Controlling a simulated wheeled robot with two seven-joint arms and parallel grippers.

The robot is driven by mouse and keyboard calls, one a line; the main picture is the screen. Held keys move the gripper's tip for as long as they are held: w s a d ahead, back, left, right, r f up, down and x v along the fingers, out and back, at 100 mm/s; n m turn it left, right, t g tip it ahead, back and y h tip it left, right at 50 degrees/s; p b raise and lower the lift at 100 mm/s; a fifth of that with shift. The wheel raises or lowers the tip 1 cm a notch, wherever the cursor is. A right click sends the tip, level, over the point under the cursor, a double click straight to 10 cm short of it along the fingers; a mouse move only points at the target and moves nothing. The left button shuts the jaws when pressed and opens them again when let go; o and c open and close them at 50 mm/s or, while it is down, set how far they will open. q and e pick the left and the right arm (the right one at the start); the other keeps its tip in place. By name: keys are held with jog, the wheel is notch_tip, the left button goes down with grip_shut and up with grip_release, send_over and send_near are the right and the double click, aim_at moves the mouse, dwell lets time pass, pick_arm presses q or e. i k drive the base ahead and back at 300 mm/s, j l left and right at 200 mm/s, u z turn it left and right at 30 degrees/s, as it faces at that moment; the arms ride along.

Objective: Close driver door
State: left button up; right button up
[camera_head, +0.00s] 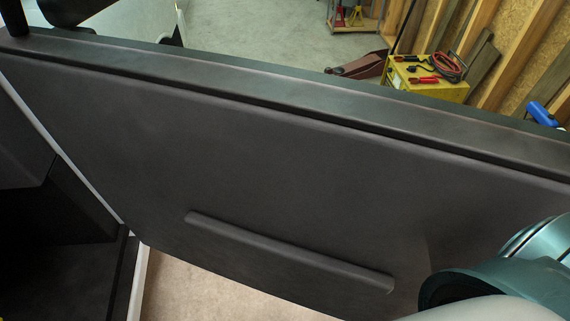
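The driver door (250,160) fills most of the head view, with its dark inner panel facing me. A long raised bar (290,252), like a pull handle or armrest, runs along its lower part. The door's top edge (300,85) slopes down from upper left to right. At lower left a light strip of the pickup body (60,145) runs down beside the panel, with floor showing below the door. A teal and white part of my arm covers the lower right corner, over part of the door. Neither gripper shows.
Beyond the door is open concrete floor (255,35). A yellow box (425,85) with red clamps and cables stands at upper right near a wood-framed wall (510,50). A brown strap-like item (360,66) and a cart (355,22) are behind the door.

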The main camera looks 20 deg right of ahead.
aim_at(332, 158)
jog(key=k+l+z, duration=0.85)
jog(key=l, duration=0.15)
jog(key=k+l+z, duration=0.1)
jog(key=l+z, duration=0.15)
jog(key=l, duration=0.15)
